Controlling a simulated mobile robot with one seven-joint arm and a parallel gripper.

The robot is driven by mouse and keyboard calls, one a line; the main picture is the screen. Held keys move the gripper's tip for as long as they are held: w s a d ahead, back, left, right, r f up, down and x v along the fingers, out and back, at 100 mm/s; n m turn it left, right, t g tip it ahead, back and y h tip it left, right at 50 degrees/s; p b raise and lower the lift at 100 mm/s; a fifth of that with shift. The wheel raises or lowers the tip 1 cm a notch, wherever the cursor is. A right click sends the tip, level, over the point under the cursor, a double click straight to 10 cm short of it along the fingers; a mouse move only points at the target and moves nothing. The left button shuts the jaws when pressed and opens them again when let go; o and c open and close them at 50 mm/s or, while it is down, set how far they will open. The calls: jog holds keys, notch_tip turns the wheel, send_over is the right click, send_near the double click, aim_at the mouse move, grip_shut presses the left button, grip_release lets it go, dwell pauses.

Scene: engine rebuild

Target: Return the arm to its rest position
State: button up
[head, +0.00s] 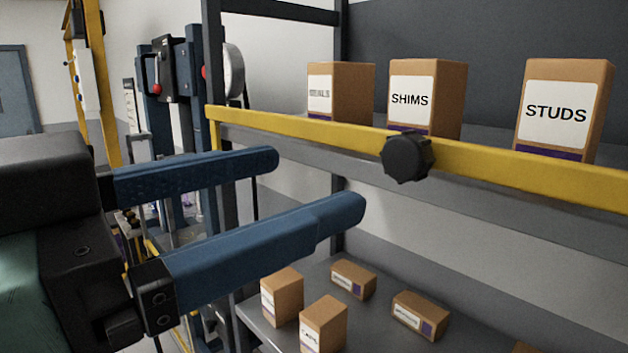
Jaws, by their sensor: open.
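My gripper (318,182) is in the left and middle of the head view, close to the camera. Its two long blue fingers point right and stand apart. It is open, and nothing shows between the fingers. The fingertips appear in front of the shelf rack, below the yellow rail (520,170). I cannot tell how far they are from the rack. The black gripper body is at the left, and the rest of the arm is mostly out of view.
Boxes marked SHIMS (427,97) and STUDS (565,108) stand on the upper shelf beside another box (345,90). A black knob (406,158) sits on the rail. Several small boxes lie on the lower shelf (375,325). A blue press-like machine (187,105) stands behind.

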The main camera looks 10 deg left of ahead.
dwell(0.3)
jog(key=w+d+r+n+t+y+b, duration=0.1)
jog(key=w+d+r+n+t+y, duration=0.15)
jog(key=w+n+t+y, duration=0.4)
jog(key=s+d+r+n+t+y+b, duration=0.1)
jog(key=s+d+r+n+t+y, duration=0.1)
jog(key=s+d+r+t+y, duration=0.1)
jog(key=d+t+y, duration=0.1)
jog(key=d+t, duration=0.1)
jog(key=t, duration=0.1)
jog(key=shift+s+r, duration=0.2)
jog(key=shift+s, duration=0.1)
jog(key=shift+n, duration=0.25)
dwell(1.1)
